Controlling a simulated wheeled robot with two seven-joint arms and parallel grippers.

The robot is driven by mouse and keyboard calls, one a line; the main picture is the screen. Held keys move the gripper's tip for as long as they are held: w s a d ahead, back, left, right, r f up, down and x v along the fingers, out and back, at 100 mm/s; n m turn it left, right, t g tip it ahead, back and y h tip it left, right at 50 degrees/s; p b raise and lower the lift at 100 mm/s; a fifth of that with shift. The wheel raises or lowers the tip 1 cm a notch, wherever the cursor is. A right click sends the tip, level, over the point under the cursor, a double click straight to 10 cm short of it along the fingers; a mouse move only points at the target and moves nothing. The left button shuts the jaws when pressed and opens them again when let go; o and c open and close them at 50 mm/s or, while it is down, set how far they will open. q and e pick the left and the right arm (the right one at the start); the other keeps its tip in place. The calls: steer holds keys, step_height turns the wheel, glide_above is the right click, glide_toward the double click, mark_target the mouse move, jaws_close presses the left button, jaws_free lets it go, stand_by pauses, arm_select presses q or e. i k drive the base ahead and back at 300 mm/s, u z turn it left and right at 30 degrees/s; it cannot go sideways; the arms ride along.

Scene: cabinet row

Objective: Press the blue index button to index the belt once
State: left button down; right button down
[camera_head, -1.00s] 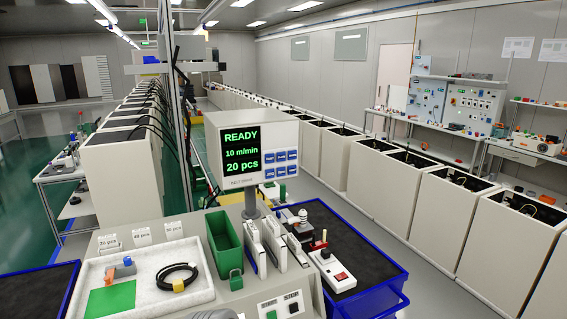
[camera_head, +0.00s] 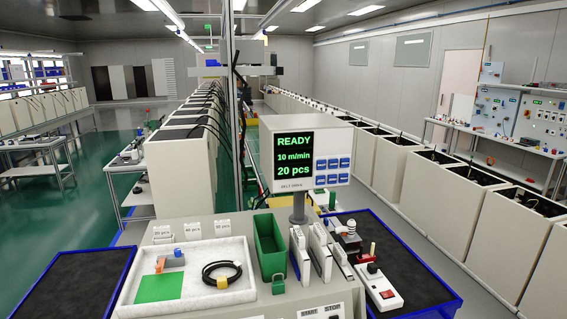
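A white belt-drive control box (camera_head: 306,155) stands on a grey post at the middle of the console. Its black screen (camera_head: 294,156) reads READY, 10 m/min and 20 pcs in green. Neither of my grippers is in view.
On the console (camera_head: 205,225) are a white tray (camera_head: 240,293) with a green pad and a coiled black cable, a green bin (camera_head: 270,252), and upright white modules (camera_head: 320,250). Blue-rimmed dark belts (camera_head: 78,285) (camera_head: 400,262) flank it. Start and stop labels show at the bottom edge.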

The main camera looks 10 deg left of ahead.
mark_target(345, 162)
steer(key=u, duration=0.65)
steer(key=i, duration=0.5)
